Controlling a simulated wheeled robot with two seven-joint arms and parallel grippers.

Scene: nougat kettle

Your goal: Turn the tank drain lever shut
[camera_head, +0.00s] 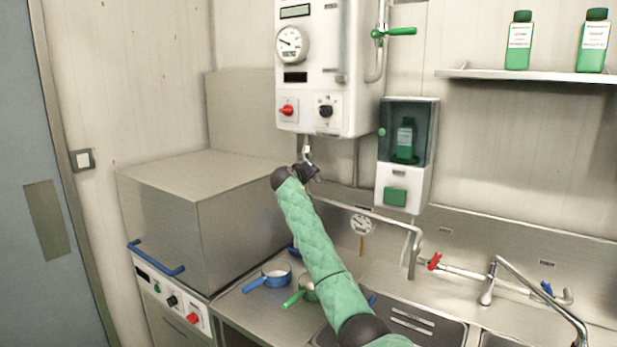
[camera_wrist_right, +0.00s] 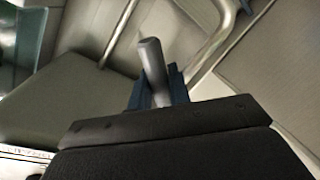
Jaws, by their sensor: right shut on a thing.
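The white tank (camera_head: 350,75) hangs on the back wall, with a round gauge, a red knob and a black knob on its front. A short metal drain pipe (camera_head: 307,150) comes down from its underside. My right gripper (camera_head: 310,172) is at the lower end of this pipe, at the end of my green-sleeved arm. In the right wrist view, a grey rod-like handle (camera_wrist_right: 152,60), apparently the drain lever, stands between the dark fingers (camera_wrist_right: 170,88), which are shut on it. The rest of the lever is hidden by the gripper. My left gripper is not in view.
A steel box (camera_head: 240,225) stands left of my arm. Blue (camera_head: 277,270) and green-handled (camera_head: 292,299) pans lie on the counter below. A sink with taps is at the right.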

